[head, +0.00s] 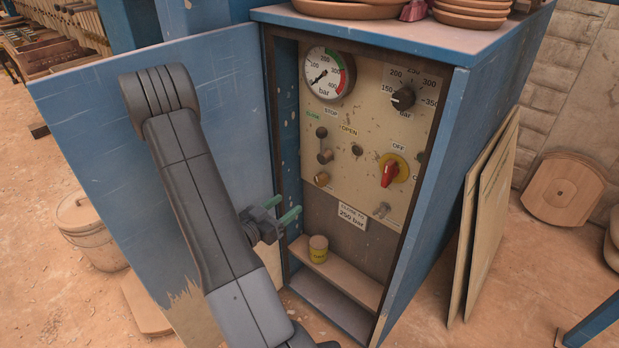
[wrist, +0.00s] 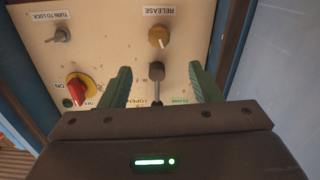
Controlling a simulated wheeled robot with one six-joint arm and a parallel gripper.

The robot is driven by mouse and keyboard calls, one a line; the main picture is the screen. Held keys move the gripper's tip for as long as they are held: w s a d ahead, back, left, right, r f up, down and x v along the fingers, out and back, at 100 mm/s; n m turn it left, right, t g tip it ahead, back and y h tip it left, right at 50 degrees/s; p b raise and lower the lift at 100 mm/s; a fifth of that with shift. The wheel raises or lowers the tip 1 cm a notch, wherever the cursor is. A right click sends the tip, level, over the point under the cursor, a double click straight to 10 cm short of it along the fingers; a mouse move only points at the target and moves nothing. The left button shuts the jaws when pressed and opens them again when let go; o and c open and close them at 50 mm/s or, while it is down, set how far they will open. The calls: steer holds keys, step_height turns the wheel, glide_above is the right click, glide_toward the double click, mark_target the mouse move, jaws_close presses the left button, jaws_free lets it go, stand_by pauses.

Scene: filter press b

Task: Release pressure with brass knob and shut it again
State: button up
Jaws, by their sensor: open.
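The round brass knob (head: 321,179) sits low on the left of the beige control panel (head: 358,98) inside the open blue cabinet. In the wrist view, which shows the panel upside down, the brass knob (wrist: 159,36) is beside a RELEASE label. My gripper (head: 283,208) is open and empty, at the cabinet's left opening, below and left of the knob. In the wrist view my gripper's fingers (wrist: 160,78) flank a dark-tipped lever (wrist: 157,72) in the picture, and the knob lies beyond their tips. Contact with the lever cannot be told.
A pressure gauge (head: 328,74), a pressure dial (head: 403,98) and a red-and-yellow switch (head: 391,172) are on the panel. A yellow tin (head: 318,249) stands on the shelf below. The open blue door (head: 80,110) is behind my arm. Boards (head: 487,215) lean at the right.

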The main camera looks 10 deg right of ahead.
mark_target(318, 182)
steer(key=b+x, duration=0.1)
steer(key=x, duration=1.2)
steer(key=shift+d, duration=0.15)
steer(key=c, duration=1)
